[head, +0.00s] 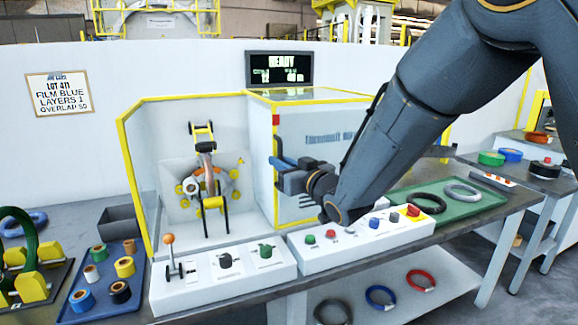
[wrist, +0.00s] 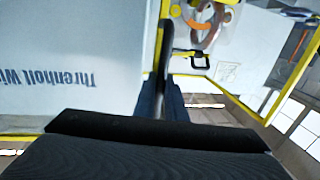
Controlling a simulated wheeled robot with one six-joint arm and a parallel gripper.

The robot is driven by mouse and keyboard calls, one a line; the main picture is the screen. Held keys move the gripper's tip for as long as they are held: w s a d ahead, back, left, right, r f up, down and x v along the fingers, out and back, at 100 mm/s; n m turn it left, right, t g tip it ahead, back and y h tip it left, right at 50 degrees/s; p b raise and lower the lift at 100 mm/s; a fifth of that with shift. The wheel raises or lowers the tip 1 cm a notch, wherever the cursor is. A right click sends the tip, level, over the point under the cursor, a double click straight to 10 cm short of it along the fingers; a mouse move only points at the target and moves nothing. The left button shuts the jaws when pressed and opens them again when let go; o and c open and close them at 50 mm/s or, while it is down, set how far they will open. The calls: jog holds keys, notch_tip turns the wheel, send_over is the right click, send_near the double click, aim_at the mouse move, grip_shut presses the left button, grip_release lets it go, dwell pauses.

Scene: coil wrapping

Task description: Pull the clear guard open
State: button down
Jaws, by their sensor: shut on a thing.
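My gripper (head: 278,163) reaches in from the right in the head view and is shut at the front right corner of the wrapping machine. In the wrist view my gripper's blue fingers (wrist: 164,97) close on a dark upright bar, the guard handle (wrist: 166,38). In the head view the handle (head: 276,142) is thin and partly covered by the fingers. The clear pane itself is hard to make out. The yellow-edged machine bay (head: 180,118) shows the wrapping ring (head: 232,175) and a black-and-yellow roller stand (head: 213,210) inside.
A control box (head: 350,240) with buttons lies below my arm, and a lever box (head: 220,272) stands left of it. A green tray (head: 470,207) holds coils at right. A blue tray (head: 77,312) of tape rolls is at left. The display (head: 279,68) reads READY.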

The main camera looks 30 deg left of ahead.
jog(key=shift+w+d, duration=0.15)
jog(key=c, duration=1.8)
grip_release()
jog(key=b+v, duration=0.1)
jog(key=v, duration=0.6)
jog(key=shift+d+b, duration=0.35)
jog(key=shift+d, duration=0.05)
